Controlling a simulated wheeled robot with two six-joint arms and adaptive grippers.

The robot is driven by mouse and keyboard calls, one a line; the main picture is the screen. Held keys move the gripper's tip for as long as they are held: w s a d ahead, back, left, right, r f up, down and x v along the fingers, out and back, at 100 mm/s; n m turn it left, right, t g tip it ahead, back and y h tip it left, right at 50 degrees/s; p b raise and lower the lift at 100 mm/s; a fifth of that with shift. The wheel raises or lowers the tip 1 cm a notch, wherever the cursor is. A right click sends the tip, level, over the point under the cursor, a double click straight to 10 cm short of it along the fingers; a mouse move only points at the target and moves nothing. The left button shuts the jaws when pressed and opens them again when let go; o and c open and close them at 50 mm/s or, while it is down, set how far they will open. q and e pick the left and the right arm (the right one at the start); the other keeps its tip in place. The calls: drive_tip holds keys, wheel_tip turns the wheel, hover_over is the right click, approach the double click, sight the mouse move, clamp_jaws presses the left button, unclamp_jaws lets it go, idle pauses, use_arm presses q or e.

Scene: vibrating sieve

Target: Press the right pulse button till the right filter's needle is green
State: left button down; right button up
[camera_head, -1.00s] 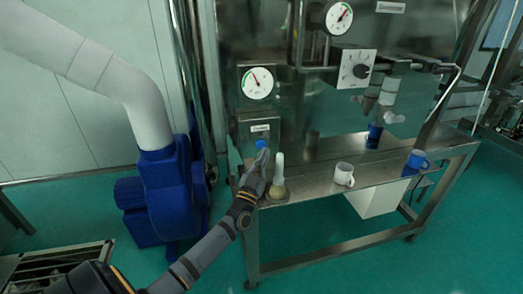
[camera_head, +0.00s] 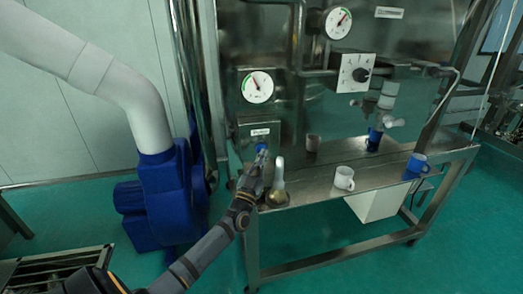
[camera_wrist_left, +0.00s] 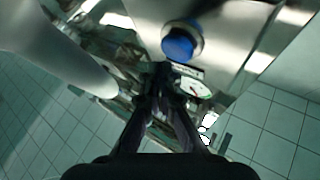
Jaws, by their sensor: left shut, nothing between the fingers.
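A round blue button (camera_head: 261,147) sits on the steel front below a labelled plate, under a round white gauge (camera_head: 257,87). The gauge's dark red needle points up and slightly left; its colour zone is too small to tell. A second gauge (camera_head: 338,22) is higher to the right, its needle pointing up-right by coloured marks. My left gripper (camera_head: 261,157) is shut and empty, its tips close below the button. In the left wrist view the button (camera_wrist_left: 181,43) shows beyond the fingertips (camera_wrist_left: 163,72); contact cannot be told. My right gripper is not in view.
A pale upright handle (camera_head: 279,172) stands just right of the gripper on the steel table (camera_head: 310,185). A blue blower (camera_head: 165,195) with a white pipe is at left.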

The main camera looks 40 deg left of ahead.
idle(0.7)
use_arm(q)
drive_tip(key=shift+w+a, duration=0.3)
drive_tip(key=shift+a, duration=0.05)
drive_tip(key=shift+w+a, duration=0.3)
drive_tip(key=shift+a, duration=0.05)
idle(0.8)
drive_tip(key=shift+s+d+p, duration=0.6)
drive_tip(key=shift+s+d, duration=0.05)
drive_tip(key=shift+d, duration=0.05)
drive_tip(key=s+d+p, duration=0.3)
drive_tip(key=shift+s+d, duration=0.1)
drive_tip(key=shift+d, duration=0.3)
